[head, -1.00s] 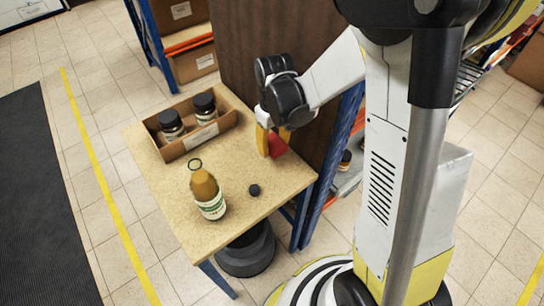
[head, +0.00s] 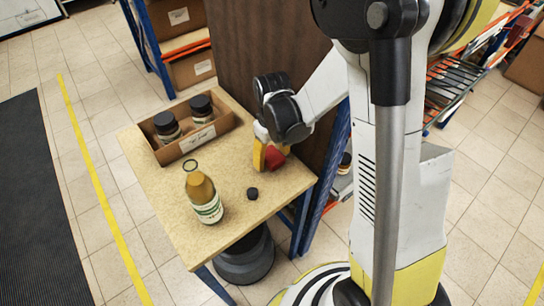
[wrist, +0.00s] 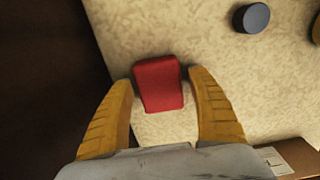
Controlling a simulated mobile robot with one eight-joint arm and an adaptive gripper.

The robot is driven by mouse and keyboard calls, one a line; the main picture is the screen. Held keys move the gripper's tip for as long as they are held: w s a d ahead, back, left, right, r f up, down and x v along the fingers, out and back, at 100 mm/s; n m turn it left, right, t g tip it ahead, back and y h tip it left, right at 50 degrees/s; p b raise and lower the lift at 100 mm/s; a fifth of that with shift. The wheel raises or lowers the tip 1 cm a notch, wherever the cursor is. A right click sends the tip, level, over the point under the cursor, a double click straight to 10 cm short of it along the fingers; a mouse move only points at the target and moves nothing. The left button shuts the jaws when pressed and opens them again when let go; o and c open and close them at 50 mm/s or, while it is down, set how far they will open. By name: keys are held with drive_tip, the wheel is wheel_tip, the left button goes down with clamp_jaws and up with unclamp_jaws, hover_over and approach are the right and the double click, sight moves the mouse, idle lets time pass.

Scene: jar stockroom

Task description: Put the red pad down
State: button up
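The red pad (wrist: 160,84) lies at the wooden table's (head: 175,205) right side, slightly turned. In the head view the red pad (head: 275,158) shows beside a yellow finger. My gripper (wrist: 160,76) points down over it, one yellow finger on each side. Narrow gaps show between the pad and the fingers, and pale tabletop shows between the fingers below it. The gripper looks open around the pad. In the head view my gripper (head: 264,160) is low at the tabletop, and its far finger is hidden.
A bottle with orange-brown contents (head: 203,198) and a small dark cap (head: 252,193) stand left of my gripper. A cardboard tray (head: 190,147) with two dark-lidded jars is behind. A dark brown panel (head: 262,50) rises close behind the gripper.

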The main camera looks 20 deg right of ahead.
sight(272, 155)
wheel_tip(272, 155, up, 12)
drive_tip(key=r+p, duration=0.1)
drive_tip(key=p, duration=0.4)
drive_tip(key=s+r+m+t, duration=0.3)
drive_tip(key=s+r+t, duration=0.4)
drive_tip(key=s+r, duration=0.5)
drive_tip(key=shift+s+r+m, duration=0.15)
drive_tip(key=shift+s+m, duration=0.15)
drive_tip(key=shift+s, duration=0.1)
drive_tip(key=shift+o, duration=0.8)
drive_tip(key=shift+w, duration=0.1)
